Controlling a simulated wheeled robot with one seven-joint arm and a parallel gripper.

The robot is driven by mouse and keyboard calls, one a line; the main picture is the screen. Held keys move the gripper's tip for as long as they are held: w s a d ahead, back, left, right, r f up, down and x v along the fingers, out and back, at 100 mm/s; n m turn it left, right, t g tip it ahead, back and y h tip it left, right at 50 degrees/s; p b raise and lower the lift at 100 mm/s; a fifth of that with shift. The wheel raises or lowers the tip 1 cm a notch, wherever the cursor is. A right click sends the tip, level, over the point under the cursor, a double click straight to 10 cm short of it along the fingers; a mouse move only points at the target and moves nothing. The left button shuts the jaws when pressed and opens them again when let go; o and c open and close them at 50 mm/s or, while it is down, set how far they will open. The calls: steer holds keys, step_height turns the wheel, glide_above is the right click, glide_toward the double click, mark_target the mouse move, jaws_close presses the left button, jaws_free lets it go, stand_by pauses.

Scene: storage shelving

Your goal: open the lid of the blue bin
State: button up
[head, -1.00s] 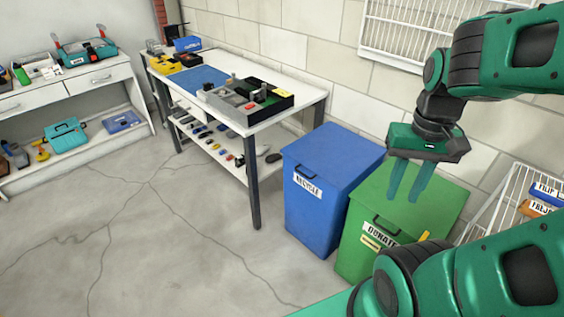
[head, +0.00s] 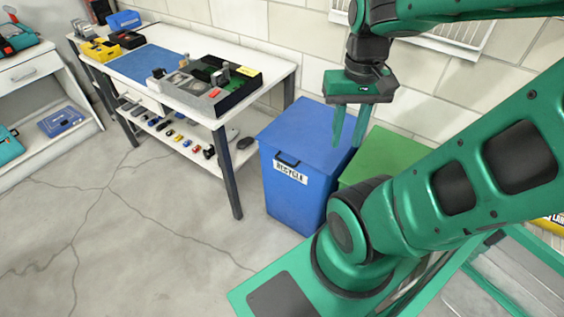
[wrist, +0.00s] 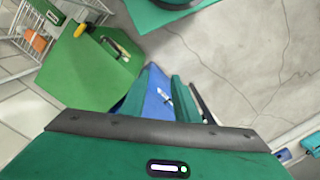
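The blue bin (head: 292,205) stands beside the workbench with its lid (head: 305,130) shut. A dark handle (head: 288,160) sits at the front edge, above a white RECYCLE label. My gripper (head: 349,142) points down near the right side of the blue lid, with its two green fingers apart and nothing between them. In the wrist view, part of the blue bin (wrist: 158,96) shows between the fingers; the rest is hidden by the gripper. I cannot tell the exact height of the fingertips over the lid.
A green bin (head: 385,155) stands right of the blue one, partly hidden by my arm. The workbench (head: 280,82) with trays is to the left. A wall rack (head: 440,45) hangs behind. Concrete floor (head: 150,220) in front is clear.

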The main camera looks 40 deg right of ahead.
steer(key=w+f+n+g+h, duration=0.1)
steer(key=w+f+g+h, duration=0.4)
steer(key=w+f, duration=0.95)
steer(key=n+t+h, duration=0.4)
steer(key=n+h, duration=0.2)
steer(key=h, duration=0.5)
glide_toward(284, 162)
steer(key=x, duration=1)
steer(key=shift+d+f, duration=0.15)
steer(key=shift+f, duration=0.15)
steer(key=shift+f, duration=0.1)
jaws_close()
